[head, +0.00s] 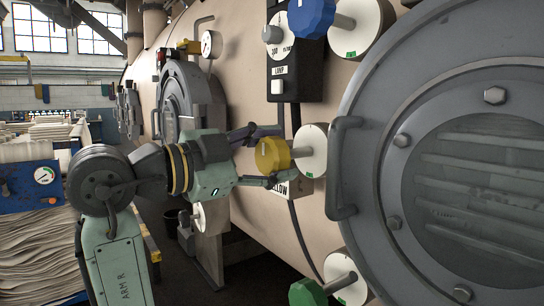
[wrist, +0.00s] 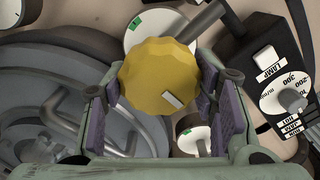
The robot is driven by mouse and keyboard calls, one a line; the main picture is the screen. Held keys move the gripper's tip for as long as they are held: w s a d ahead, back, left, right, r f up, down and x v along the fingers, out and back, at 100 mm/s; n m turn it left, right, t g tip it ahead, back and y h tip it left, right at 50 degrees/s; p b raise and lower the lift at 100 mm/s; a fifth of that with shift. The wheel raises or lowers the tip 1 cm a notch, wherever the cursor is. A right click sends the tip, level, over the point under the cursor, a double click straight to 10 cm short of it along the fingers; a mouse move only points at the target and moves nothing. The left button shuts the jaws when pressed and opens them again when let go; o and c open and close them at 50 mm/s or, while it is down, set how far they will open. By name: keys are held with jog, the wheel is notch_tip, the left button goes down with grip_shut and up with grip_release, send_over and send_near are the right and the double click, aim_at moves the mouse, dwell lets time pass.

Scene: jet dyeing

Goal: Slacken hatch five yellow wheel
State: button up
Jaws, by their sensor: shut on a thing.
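The yellow wheel (head: 272,155) is a faceted knob on a short stem in front of a white round disc (head: 312,150), on the beige vessel wall beside a hatch. My gripper (head: 266,156) comes from the left, with one finger above the wheel and one below it. In the wrist view the yellow wheel (wrist: 158,78) sits between the two purple pads, and my gripper (wrist: 160,92) is shut on it. A white mark shows on the wheel's face. A label under it, partly hidden by the lower finger, ends in "LOW".
A large grey hatch (head: 475,150) with a handle (head: 338,165) stands close right. A blue wheel (head: 310,17) is above and a green wheel (head: 307,292) below. A black lamp box (head: 297,80) and cable are near. Another hatch (head: 180,100) lies behind my gripper.

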jog(key=o, duration=1.2)
jog(key=shift+c, duration=0.2)
jog(key=v, duration=1.2)
